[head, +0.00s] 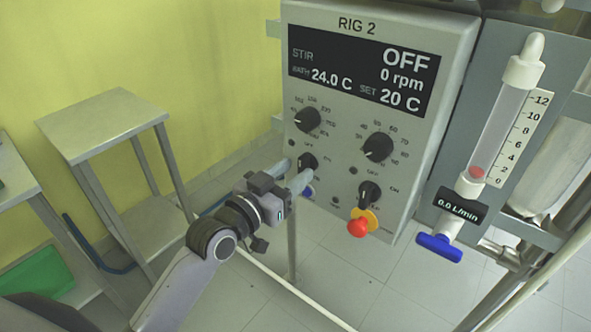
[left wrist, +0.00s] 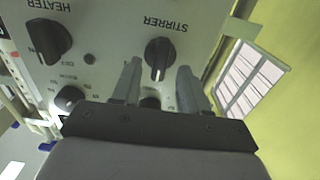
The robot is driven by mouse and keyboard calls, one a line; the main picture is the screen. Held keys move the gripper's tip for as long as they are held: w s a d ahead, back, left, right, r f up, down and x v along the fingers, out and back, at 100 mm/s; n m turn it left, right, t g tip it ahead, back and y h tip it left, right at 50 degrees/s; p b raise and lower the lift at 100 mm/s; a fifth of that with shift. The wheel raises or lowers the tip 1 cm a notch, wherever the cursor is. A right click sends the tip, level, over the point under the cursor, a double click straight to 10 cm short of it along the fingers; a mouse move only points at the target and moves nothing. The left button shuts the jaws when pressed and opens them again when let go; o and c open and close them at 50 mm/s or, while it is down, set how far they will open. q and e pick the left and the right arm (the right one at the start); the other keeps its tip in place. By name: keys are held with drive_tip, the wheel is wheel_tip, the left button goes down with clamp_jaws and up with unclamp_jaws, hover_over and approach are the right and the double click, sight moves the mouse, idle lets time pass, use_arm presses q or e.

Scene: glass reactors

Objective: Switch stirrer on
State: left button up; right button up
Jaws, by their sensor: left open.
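The grey RIG 2 control panel (head: 345,205) has a dark display (head: 362,75) reading STIR, OFF, 0 rpm, bath 24.0 C and set 20 C. My left gripper (head: 293,175) is open at this switch. In the left wrist view the switch (left wrist: 150,102) shows between the fingers (left wrist: 160,75); contact cannot be told. My right gripper is not in view.
The heater knob (head: 378,147) and heater switch (head: 369,193) are to the right, above a red button (head: 358,228). A flowmeter (head: 500,120) reading 0.0 L/min with a blue valve (head: 440,247) stands further right. A metal table (head: 103,105) stands left.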

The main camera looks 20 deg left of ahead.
use_arm(q)
drive_tip(key=shift+w+d, duration=0.25)
drive_tip(key=shift+w, duration=0.35)
clamp_jaws()
